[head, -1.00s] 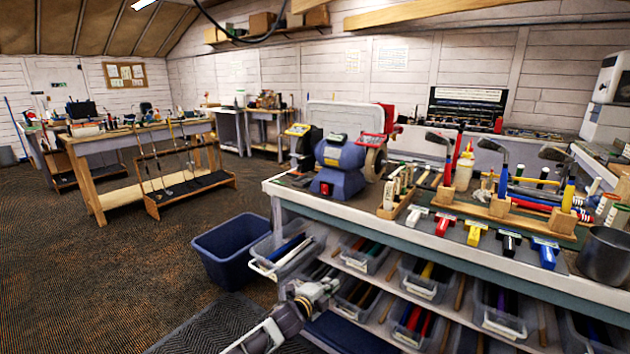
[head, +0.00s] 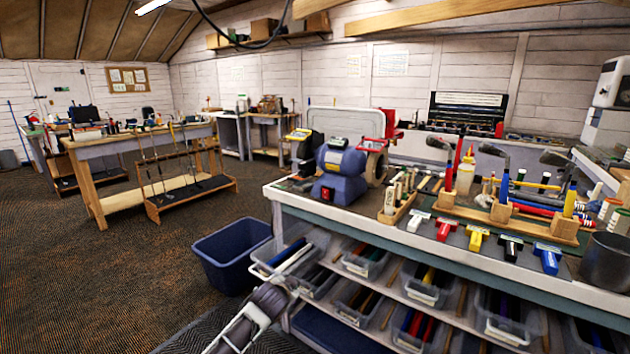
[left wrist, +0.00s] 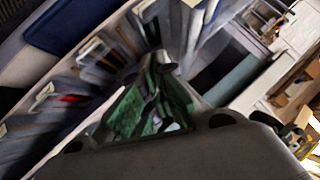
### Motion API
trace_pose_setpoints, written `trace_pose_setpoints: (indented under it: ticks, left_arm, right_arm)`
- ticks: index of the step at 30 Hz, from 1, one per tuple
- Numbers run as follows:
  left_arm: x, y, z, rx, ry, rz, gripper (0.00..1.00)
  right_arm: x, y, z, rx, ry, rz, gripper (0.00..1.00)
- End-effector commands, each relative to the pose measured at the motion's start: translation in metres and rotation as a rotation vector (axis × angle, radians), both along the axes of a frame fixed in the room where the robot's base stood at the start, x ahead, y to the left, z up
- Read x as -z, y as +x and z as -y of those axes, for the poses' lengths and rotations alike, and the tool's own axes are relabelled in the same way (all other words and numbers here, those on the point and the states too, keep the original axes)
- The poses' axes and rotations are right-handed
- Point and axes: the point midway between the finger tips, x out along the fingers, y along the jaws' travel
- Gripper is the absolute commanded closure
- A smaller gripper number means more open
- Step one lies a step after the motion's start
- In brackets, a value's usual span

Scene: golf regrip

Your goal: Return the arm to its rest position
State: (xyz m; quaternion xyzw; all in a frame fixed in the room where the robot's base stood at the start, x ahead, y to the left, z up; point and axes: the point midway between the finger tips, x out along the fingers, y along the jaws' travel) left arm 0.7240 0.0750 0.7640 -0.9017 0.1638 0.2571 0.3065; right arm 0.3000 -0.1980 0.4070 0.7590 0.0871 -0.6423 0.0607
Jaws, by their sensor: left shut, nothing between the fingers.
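My left arm (head: 246,318) comes in at the bottom of the head view, in front of the bench's left end and lower shelf. In the left wrist view my left gripper (left wrist: 160,68) is shut and empty, with its fingertips together. My right gripper is not in view.
The workbench (head: 340,211) holds a blue grinder (head: 341,172), coloured T-handled tools and golf clubs in wooden holders. Clear bins (head: 364,262) fill its lower shelf. A blue tub (head: 232,253) stands left of it. Open floor (head: 90,270) lies further left.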

Motion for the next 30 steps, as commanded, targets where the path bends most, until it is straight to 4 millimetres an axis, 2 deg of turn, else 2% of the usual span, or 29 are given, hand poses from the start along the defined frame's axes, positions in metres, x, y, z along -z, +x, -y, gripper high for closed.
trace_pose_setpoints:
  ticks: [9, 20, 30]
  left_arm:
    - [0.053, -0.041, -0.04, -0.142, -0.106, -0.155, 1.0]
    - [0.122, -0.097, -0.076, -0.248, -0.18, -0.291, 1.0]
    - [0.193, -0.166, -0.104, -0.34, -0.221, -0.424, 1.0]
  right_arm:
    - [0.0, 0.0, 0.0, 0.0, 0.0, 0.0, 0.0]
    - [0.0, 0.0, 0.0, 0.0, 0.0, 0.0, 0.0]
    - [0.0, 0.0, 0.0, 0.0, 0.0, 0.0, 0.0]
